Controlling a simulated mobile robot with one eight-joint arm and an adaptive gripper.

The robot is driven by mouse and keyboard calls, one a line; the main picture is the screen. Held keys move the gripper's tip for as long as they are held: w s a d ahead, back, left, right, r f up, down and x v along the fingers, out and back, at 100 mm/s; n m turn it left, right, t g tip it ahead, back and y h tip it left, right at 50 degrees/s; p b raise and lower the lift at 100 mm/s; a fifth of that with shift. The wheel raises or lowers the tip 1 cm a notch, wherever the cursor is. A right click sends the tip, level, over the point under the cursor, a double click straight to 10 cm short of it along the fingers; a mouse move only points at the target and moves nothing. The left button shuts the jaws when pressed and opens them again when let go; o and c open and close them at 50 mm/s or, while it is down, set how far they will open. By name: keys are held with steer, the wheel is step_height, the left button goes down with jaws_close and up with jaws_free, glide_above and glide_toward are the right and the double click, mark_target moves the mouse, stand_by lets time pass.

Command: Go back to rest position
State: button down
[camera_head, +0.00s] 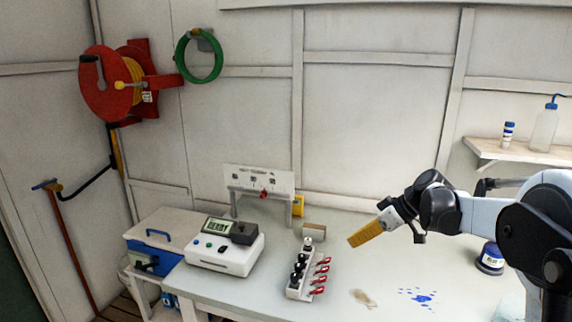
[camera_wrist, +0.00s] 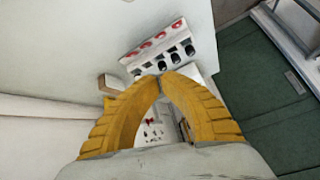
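My gripper (camera_head: 352,243) has ribbed yellow fingers and hangs in the air above the white bench, pointing down and left. In the wrist view my gripper's fingers (camera_wrist: 162,76) arch inward and meet at the tips, with nothing seen between them. A white rack (camera_head: 297,287) stands on the bench left of and below my gripper in the head view. It carries several black-topped items and red clips, and one taller vial at its far end. The rack also shows in the wrist view (camera_wrist: 135,57), beyond the fingertips.
A white instrument with a display (camera_head: 222,262) stands left of the rack. A white panel stand (camera_head: 258,180) is behind. A blue-labelled jar (camera_head: 491,258) stands at the right, below my arm. Brown (camera_head: 363,298) and blue stains (camera_head: 422,298) mark the bench. A wall shelf (camera_head: 520,155) is at right.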

steer(key=s+a+r+m+h, duration=0.3)
steer(key=s+r+m, duration=0.1)
steer(key=s, duration=0.7)
steer(key=s+d+f+m+t+h, duration=0.1)
steer(key=s+f+m+h, duration=0.1)
steer(key=s, duration=0.8)
steer(key=s+d+f+m+t+h, duration=0.1)
steer(key=s+m+t+h, duration=0.1)
steer(key=s, duration=0.9)
steer(key=shift+f+m, duration=0.35)
steer(key=shift+m, duration=0.55)
